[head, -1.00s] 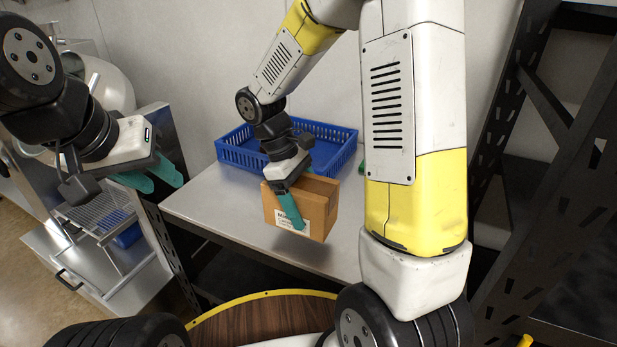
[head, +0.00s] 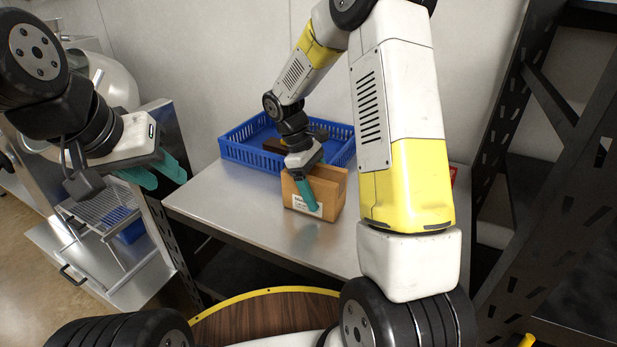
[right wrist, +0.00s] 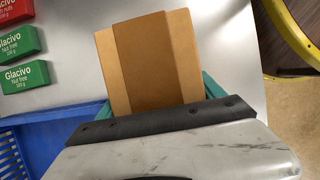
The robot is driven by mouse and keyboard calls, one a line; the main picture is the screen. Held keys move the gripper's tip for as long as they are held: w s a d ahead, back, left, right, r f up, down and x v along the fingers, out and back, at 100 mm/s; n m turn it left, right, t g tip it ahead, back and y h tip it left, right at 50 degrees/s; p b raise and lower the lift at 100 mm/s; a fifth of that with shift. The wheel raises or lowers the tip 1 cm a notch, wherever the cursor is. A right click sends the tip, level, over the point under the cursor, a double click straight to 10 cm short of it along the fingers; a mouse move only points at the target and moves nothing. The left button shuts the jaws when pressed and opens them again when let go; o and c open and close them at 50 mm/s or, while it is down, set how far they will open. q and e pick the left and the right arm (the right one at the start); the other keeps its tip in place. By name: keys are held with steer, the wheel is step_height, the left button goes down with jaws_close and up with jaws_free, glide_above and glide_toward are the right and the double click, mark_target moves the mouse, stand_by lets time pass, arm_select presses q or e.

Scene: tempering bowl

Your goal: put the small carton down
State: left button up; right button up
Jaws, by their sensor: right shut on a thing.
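The small carton (head: 328,192) is a brown cardboard box with a white label, at the steel table's (head: 240,205) front part. My right gripper (head: 312,182) is shut on it from above, with a teal finger down its labelled side. Its underside is at or very near the tabletop; I cannot tell whether it touches. In the right wrist view the carton (right wrist: 150,65) sits between the teal fingers (right wrist: 158,98), its top facing the camera. My left gripper (head: 155,172) is open and empty, left of the table, its teal fingers apart.
A blue crate (head: 240,158) stands behind the carton, with a dark brown item inside. Red (right wrist: 15,10) and green (right wrist: 22,75) Glacivo packs lie near the carton in the right wrist view. A black rack (head: 500,130) is at the right. Table left of the carton is clear.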

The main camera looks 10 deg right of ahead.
steer(key=o, duration=1.8)
steer(key=shift+f, duration=0.1)
